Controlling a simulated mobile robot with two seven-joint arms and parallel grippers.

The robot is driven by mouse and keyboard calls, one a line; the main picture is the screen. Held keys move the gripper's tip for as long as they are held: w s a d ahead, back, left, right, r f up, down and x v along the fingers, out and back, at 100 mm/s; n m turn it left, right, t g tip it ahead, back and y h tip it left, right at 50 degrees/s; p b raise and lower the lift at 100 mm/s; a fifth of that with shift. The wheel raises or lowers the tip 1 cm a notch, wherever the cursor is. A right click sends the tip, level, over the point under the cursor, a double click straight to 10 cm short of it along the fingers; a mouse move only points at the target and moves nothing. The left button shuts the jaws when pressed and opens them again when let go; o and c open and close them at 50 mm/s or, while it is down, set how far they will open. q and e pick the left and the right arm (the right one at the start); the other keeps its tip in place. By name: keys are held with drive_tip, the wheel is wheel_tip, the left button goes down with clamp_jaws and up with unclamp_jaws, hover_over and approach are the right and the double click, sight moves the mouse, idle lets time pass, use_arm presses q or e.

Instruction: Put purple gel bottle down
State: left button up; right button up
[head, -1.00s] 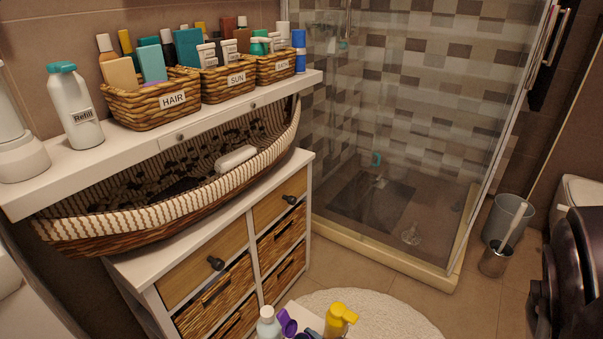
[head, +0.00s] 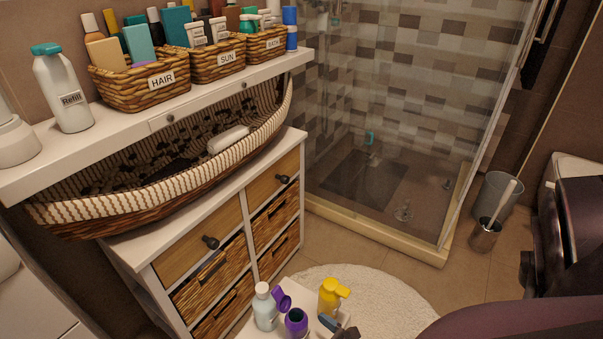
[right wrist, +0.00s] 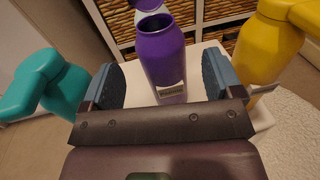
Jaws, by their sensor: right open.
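The purple gel bottle (head: 296,322) stands upright on a small white surface (head: 262,334) at the bottom of the head view, with a purple cap-like piece (head: 281,298) behind its top. In the right wrist view the bottle (right wrist: 165,55) is between the two blue-grey fingers of my right gripper (right wrist: 165,84). The fingers are spread, with visible gaps on both sides of the bottle. In the head view only a blue-grey finger part (head: 340,328) shows beside the bottle. My left gripper is not in view.
A pale bottle (head: 264,306) stands close left of the purple one, and a yellow pump bottle (head: 331,297) close right. A teal-topped bottle (right wrist: 45,85) shows in the wrist view. Wicker drawers (head: 213,290) stand behind; a round white rug (head: 385,300) lies on the floor.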

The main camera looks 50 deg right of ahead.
drive_tip(key=s, duration=0.6)
drive_tip(key=shift+s+a, duration=0.2)
drive_tip(key=shift+a, duration=0.1)
drive_tip(key=shift+r+p, duration=0.15)
drive_tip(key=shift+p, duration=0.15)
